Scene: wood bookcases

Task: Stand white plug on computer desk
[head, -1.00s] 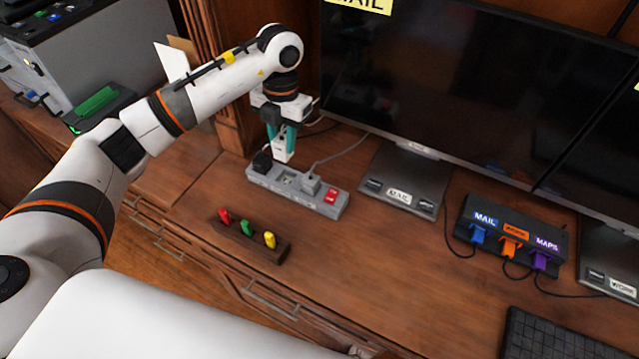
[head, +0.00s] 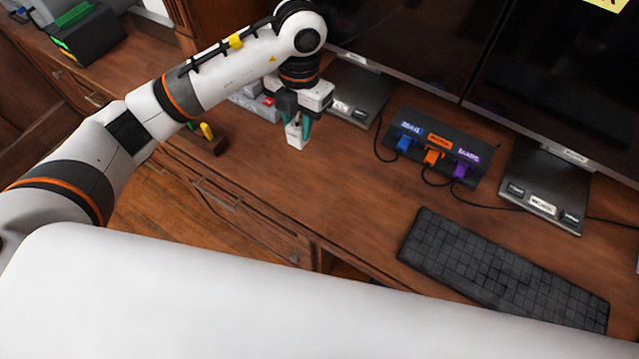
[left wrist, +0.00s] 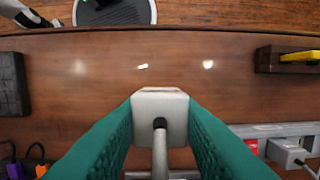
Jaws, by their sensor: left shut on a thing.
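The white plug (head: 296,133) is held between the teal fingertips of my left gripper (head: 299,124), above the wooden computer desk (head: 340,185). In the left wrist view the plug (left wrist: 160,103) sits between the two teal fingers, with its grey cord (left wrist: 160,150) running back toward the camera. The head view shows the plug hanging below the gripper, and I cannot tell how far above the desk it is. My right gripper is not in view.
The power strip (head: 262,105) is partly hidden behind my left arm. A black hub (head: 436,143) with blue, orange and purple plugs lies to the right. A black keyboard (head: 500,270) is nearer the front right. Bare desk lies between the gripper and the keyboard.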

